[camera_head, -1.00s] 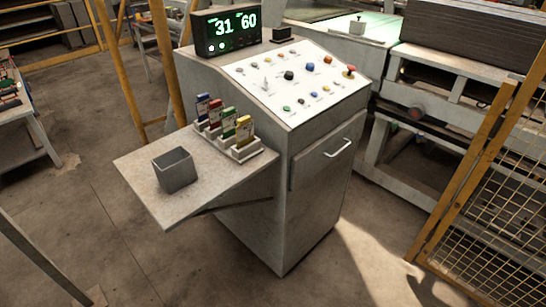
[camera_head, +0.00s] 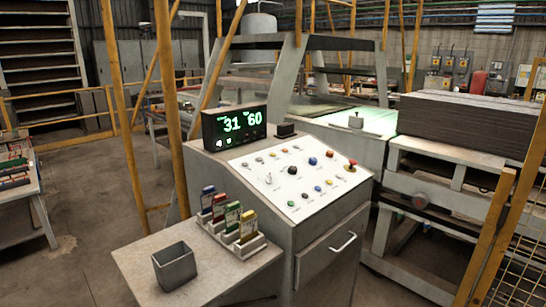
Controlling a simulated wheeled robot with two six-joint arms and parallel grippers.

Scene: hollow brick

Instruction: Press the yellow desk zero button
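The control desk (camera_head: 300,235) stands in the middle with a white sloped panel (camera_head: 275,190) full of small buttons and knobs. A small yellow button (camera_head: 328,182) is in the panel's front row, towards the right. A red mushroom button (camera_head: 350,165) is at the right edge. The labels are too small to read, so I cannot tell which one is marked desk zero. Neither of my grippers is in view.
A display (camera_head: 235,127) reading 31 and 60 stands behind the panel. A side shelf (camera_head: 215,279) at the left holds a grey cup (camera_head: 174,266) and a rack (camera_head: 238,243) of coloured cards. Yellow posts (camera_head: 130,120) and a mesh fence (camera_head: 525,240) flank the desk.

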